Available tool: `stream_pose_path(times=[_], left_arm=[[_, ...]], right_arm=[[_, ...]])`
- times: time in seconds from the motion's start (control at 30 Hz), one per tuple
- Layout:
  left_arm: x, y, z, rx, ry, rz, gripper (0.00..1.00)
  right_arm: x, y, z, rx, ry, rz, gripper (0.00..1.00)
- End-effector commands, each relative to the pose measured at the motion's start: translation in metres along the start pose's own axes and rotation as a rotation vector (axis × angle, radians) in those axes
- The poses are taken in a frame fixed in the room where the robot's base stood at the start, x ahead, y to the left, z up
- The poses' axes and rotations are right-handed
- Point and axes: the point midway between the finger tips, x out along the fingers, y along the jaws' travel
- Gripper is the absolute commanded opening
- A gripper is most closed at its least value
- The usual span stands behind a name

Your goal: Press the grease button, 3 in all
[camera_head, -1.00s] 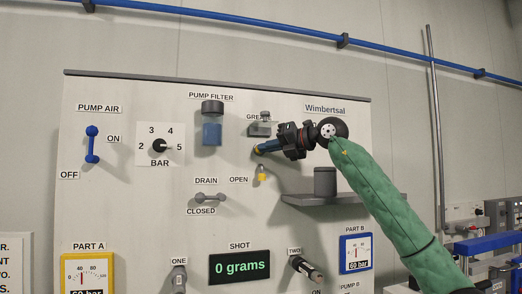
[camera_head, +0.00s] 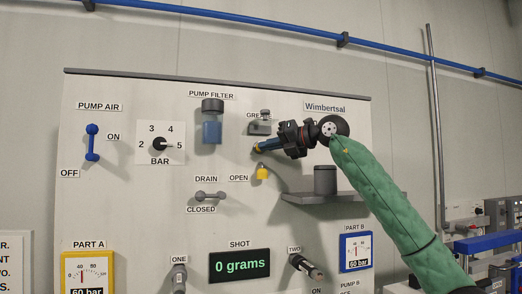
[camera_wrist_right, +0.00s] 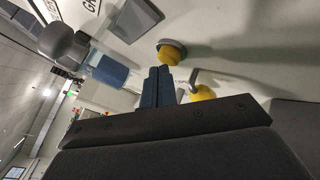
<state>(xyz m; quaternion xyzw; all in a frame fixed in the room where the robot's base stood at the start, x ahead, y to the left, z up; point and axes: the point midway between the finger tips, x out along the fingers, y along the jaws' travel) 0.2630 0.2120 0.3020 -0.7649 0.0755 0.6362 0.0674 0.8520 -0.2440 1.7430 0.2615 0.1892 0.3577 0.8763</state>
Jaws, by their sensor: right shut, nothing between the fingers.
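The GREASE label (camera_head: 258,116) is on the panel, partly hidden by a grey fitting (camera_head: 260,127) below it. In the right wrist view a yellow round button (camera_wrist_right: 171,56) on a grey collar lies just beyond my fingertips. In the head view it is mostly hidden by the fingers, and I cannot tell whether they touch it. My right gripper (camera_head: 260,148) is shut and empty, pointing left at the panel; its blue fingers (camera_wrist_right: 160,76) also show in the right wrist view. My left gripper is in neither view.
A yellow piece (camera_head: 262,173) hangs just below the fingers, beside the OPEN label. A grey shelf (camera_head: 315,199) with a dark cup (camera_head: 325,181) juts out below my right wrist. The pump filter (camera_head: 212,122) is to the left. The SHOT display (camera_head: 240,265) reads 0 grams.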

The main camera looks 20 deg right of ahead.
Motion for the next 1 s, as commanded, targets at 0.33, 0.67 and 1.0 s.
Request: stream_pose_path(times=[0.33,0.67,1.0], left_arm=[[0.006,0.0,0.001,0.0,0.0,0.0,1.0],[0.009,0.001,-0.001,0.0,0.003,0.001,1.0],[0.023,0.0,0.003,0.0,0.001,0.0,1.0]], right_arm=[[-0.007,0.005,-0.006,0.0,0.001,0.0,0.0],[-0.01,0.007,-0.009,-0.001,0.0,0.001,0.0],[-0.028,0.019,-0.022,-0.002,-0.001,0.001,0.0]])
